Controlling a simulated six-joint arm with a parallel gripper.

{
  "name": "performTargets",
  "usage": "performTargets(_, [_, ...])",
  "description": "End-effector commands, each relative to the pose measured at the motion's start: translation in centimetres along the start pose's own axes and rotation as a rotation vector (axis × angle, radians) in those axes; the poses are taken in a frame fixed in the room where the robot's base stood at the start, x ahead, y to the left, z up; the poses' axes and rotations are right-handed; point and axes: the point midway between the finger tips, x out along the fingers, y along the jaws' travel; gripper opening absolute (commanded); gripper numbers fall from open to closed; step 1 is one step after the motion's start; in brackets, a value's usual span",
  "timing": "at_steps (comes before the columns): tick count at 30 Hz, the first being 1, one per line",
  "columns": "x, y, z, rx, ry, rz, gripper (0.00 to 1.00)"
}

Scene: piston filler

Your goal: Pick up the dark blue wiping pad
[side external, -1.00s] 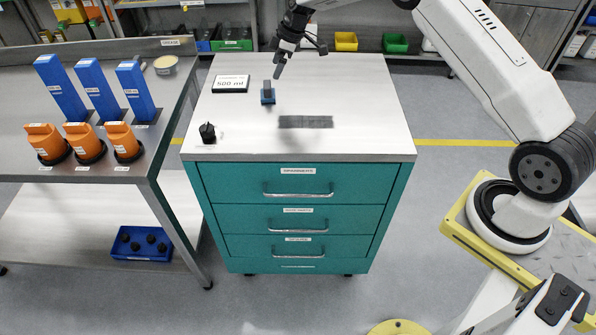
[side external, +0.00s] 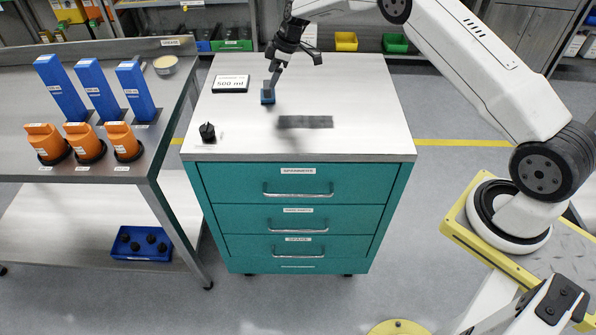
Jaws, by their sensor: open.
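The dark blue wiping pad (side external: 267,98) stands on the white top of the teal drawer cabinet, left of the middle, with a grey upright grip on top. My gripper (side external: 271,80) is open, pointing down at the pad's grip from above and slightly right. Its fingertips overlap the grip in the picture; I cannot tell whether they touch it or sit on both sides of it.
A dark grey flat patch (side external: 305,122) lies right of the pad. A "500 ml" sign (side external: 231,84) and a small black knob (side external: 207,132) stand to its left. Blue blocks (side external: 137,92) and orange parts (side external: 125,142) fill the left bench. The cabinet top's right side is clear.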

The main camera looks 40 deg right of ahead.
Motion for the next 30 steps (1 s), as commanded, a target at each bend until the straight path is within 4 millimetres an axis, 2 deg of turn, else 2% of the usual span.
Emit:
performTargets(15, [4.5,0.0,-0.2,0.001,0.0,0.001,1.0])
performTargets(30, [4.8,0.0,-0.2,0.0,0.0,0.001,1.0])
